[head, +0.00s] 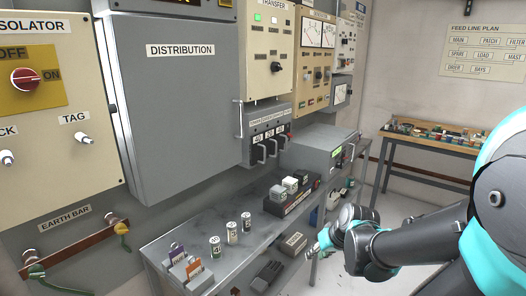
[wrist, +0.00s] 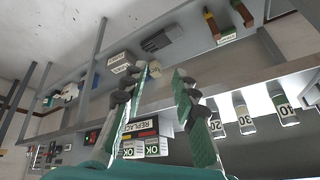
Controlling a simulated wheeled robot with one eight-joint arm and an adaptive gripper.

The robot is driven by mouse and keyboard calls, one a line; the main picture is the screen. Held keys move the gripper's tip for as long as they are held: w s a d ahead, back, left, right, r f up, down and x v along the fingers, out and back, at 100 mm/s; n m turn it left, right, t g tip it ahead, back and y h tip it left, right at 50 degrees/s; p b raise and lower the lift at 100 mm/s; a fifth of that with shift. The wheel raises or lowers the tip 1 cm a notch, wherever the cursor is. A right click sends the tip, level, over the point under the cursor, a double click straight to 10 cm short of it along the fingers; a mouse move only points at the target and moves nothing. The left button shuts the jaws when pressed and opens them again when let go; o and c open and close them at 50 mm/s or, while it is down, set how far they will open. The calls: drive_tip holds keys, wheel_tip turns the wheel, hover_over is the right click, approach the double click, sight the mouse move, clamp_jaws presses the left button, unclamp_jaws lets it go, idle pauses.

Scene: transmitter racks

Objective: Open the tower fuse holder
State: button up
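A grey fuse holder unit (head: 266,137) with several black handles is mounted on the wall right of the distribution cabinet in the head view. Its small labels are too small to read, so I cannot tell which holder is the tower one. The handles all appear to hang alike. My gripper (head: 318,246) is low in front of the bench, at its right front, well below and apart from the holders. In the wrist view my gripper (wrist: 163,75) has its two fingers apart with nothing between them. The fuse holders are not identifiable in that view.
Several numbered cylindrical fuses (head: 232,233) stand on the grey bench (head: 185,233). A block (head: 291,196) with small cartridges stands behind them; the wrist view shows its REPLACE label (wrist: 140,124). A grey instrument box (head: 322,150) is at the bench's back. A lower shelf holds boxes.

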drive_tip(key=w+a+r+n+t+y, duration=0.2)
drive_tip(key=w+a+r+y, duration=0.25)
drive_tip(key=w, duration=0.25)
drive_tip(key=n+t+y, duration=0.4)
drive_tip(key=t+y, duration=0.1)
drive_tip(key=t, duration=0.1)
approach(265, 148)
drive_tip(key=shift+n, duration=0.3)
drive_tip(key=x, duration=1)
drive_tip(key=shift+w+f, duration=0.25)
drive_tip(key=shift+f, duration=0.05)
clamp_jaws()
